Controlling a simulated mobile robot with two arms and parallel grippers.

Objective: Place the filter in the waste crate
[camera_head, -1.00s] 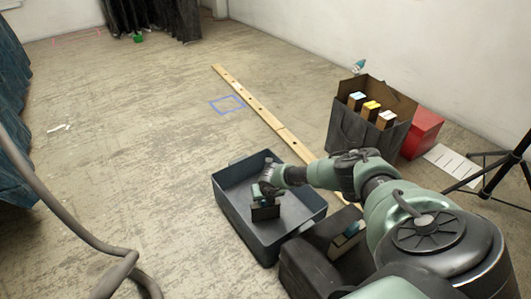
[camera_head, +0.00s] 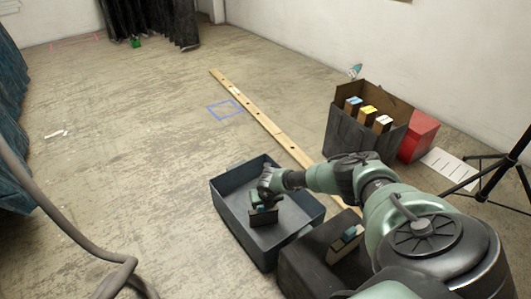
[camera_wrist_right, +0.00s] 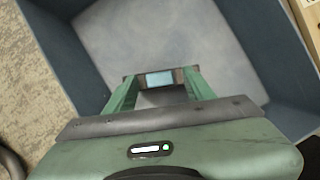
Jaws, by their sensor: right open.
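The waste crate (camera_head: 236,226) is a blue-grey open bin on the floor, just below the middle of the head view. Its walls (camera_wrist_right: 250,45) also surround the right wrist view. The filter (camera_head: 264,218) is a small dark block with a light-blue patch, inside the crate. In the right wrist view the filter (camera_wrist_right: 160,79) shows at the fingertips. My right gripper (camera_head: 261,205) reaches down into the crate, with its green fingers (camera_wrist_right: 155,92) open on either side of the filter. Whether the filter touches the crate floor is hard to tell. My left gripper is not in view.
A dark case (camera_head: 312,252) with a blue-marked block (camera_head: 346,240) stands right of the crate. A dark box (camera_head: 352,130) with several colour-topped blocks, a red box (camera_head: 418,138) and a black tripod (camera_head: 497,175) stand farther right. A wooden strip (camera_head: 262,120) lies behind. Floor to the left is mostly clear.

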